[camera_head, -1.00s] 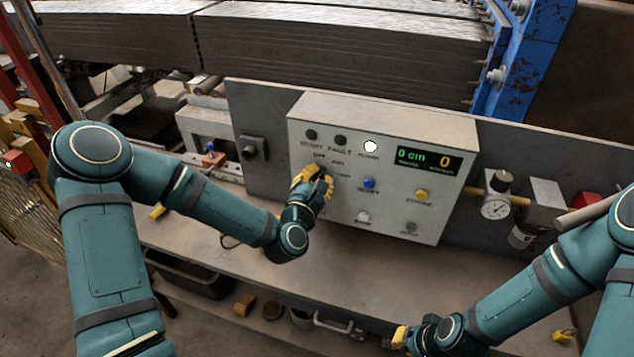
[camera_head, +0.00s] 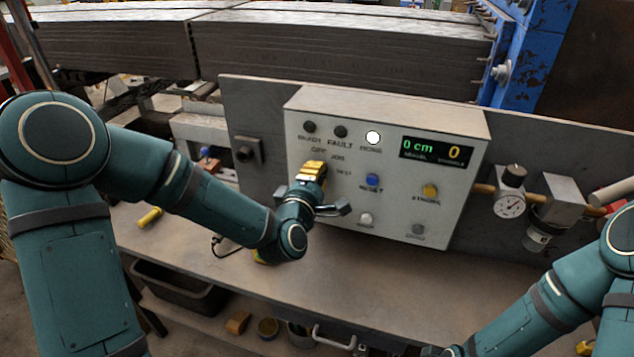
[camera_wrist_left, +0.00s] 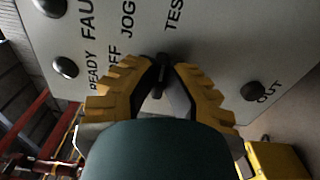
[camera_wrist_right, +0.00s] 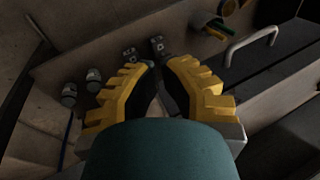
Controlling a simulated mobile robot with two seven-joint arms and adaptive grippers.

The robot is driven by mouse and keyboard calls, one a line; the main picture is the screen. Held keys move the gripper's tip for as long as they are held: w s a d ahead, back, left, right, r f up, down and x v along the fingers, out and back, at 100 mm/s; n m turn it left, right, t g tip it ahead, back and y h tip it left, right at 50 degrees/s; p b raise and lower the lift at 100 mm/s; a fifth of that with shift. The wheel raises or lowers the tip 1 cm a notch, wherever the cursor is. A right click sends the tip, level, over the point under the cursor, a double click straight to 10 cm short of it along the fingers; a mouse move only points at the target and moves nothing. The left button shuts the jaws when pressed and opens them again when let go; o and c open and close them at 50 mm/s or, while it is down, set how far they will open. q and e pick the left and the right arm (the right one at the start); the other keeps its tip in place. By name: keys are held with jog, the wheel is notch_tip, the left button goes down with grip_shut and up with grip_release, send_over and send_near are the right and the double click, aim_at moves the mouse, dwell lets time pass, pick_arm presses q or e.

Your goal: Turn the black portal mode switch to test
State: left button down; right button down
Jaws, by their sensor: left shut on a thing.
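The black portal mode switch (camera_wrist_left: 162,60) shows as a small dark piece between the fingertips in the left wrist view. The labels OFF, JOG and TEST stand around it on the pale control box (camera_head: 300,118). My left gripper (camera_wrist_left: 172,66) is shut on the switch; in the head view the gripper (camera_head: 313,172) covers it. I cannot tell which label the switch points at. My right gripper (camera_wrist_right: 159,66) looks shut and empty in the right wrist view, low over the bench side; its fingers are out of the head view.
The box also carries a blue reset button (camera_head: 373,181), a yellow button (camera_head: 430,191), a white button (camera_head: 366,219) and a display (camera_head: 436,152). A pressure gauge (camera_head: 509,205) stands right of the box. The bench top (camera_head: 330,275) before it is mostly clear.

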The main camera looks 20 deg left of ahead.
aim_at(321, 126)
pick_arm(q)
jog(key=shift+r+m+b, duration=0.1)
jog(key=shift+m+b, duration=0.2)
jog(key=shift+m, duration=0.1)
dwell(0.3)
jog(key=c, duration=1)
grip_release()
jog(key=shift+w, duration=0.1)
jog(key=o, duration=0.5)
notch_tip(321, 126, up, 6)
jog(key=shift+w+r, duration=0.15)
jog(key=shift+r, duration=0.05)
jog(key=shift+c, duration=0.2)
jog(key=r, duration=0.3)
jog(key=shift+s, duration=0.3)
jog(key=c, duration=0.5)
jog(key=shift+w+r, duration=0.15)
jog(key=shift+r, duration=0.2)
